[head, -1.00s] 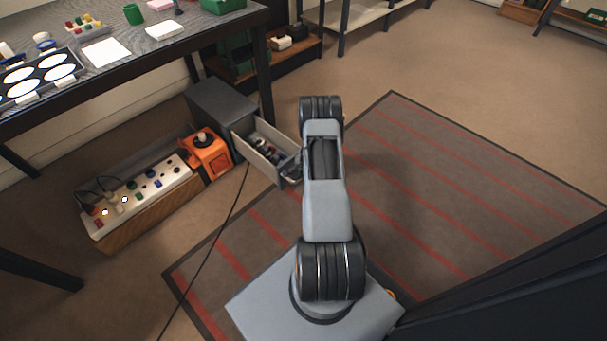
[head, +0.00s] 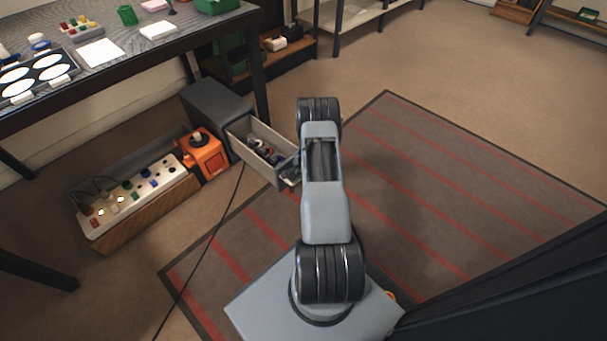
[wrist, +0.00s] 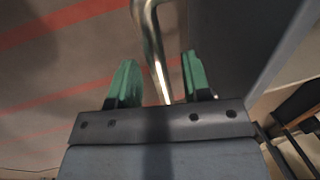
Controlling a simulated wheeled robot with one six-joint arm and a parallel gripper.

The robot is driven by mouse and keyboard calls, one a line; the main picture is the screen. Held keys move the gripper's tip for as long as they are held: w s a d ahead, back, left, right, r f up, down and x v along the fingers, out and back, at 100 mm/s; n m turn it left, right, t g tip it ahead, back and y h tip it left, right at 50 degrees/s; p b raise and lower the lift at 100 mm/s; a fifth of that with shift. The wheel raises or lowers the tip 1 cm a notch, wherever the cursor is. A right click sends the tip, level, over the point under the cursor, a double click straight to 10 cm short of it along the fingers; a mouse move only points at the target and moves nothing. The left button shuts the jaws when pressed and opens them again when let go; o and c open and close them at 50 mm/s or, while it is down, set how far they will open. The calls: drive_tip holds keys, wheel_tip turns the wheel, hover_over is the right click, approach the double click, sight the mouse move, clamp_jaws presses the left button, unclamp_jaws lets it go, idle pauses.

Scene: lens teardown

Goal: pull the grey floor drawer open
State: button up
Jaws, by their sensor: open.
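The grey floor drawer (head: 262,168) stands pulled out of its dark grey cabinet (head: 213,106), with several small parts lying inside. My arm covers part of the drawer's front end in the head view. In the wrist view my gripper (wrist: 160,82) is open, with its two green fingers apart. A shiny metal bar handle (wrist: 152,45) runs between the fingers, and neither finger clearly grips it. The drawer's grey front (wrist: 225,40) shows to the right of the handle. In the head view the fingertips are mostly hidden behind my arm.
An orange box (head: 203,155) and a switch panel on a wooden box (head: 150,215) stand left of the drawer. A black cable (head: 212,235) lies on the floor. The workbench (head: 130,75) is above left. The red-striped mat (head: 440,190) is clear on the right.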

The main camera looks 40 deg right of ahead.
drive_tip(key=shift+r, duration=0.15)
wheel_tip(320, 180, up, 13)
drive_tip(key=s+p, duration=0.2)
drive_tip(key=p, duration=0.3)
drive_tip(key=shift+s+d+r+p, duration=0.15)
drive_tip(key=shift+s+p, duration=0.15)
drive_tip(key=shift+s, duration=0.1)
